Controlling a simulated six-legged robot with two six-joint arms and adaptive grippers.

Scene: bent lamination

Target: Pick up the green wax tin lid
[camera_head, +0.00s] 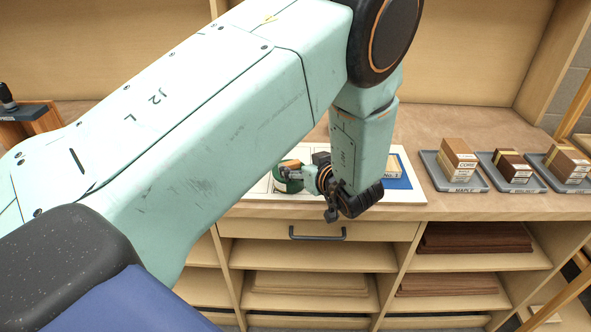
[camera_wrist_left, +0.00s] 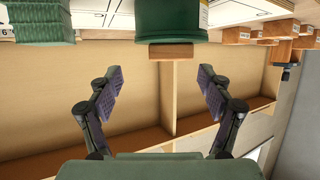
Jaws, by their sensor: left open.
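A round green tin (camera_head: 281,186) stands on the white board on the bench, partly hidden behind my left gripper (camera_head: 292,174). In the left wrist view, which looks upside down, the green tin (camera_wrist_left: 170,22) is at the top centre with a brown wooden knob (camera_wrist_left: 170,51) on its lid end. The seam between lid and tin cannot be made out. My left gripper, also in the wrist view (camera_wrist_left: 160,76), is open and empty. Its two fingers are spread toward either side of the knob, apart from it. My right gripper is not in view.
A pale block labelled No.2 (camera_head: 393,171) stands on a blue patch right of the gripper. Grey trays (camera_head: 455,186) with wood blocks line the bench's right. A ribbed green stack (camera_wrist_left: 40,22) is beside the tin in the wrist view. A drawer (camera_head: 318,233) and shelves lie below.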

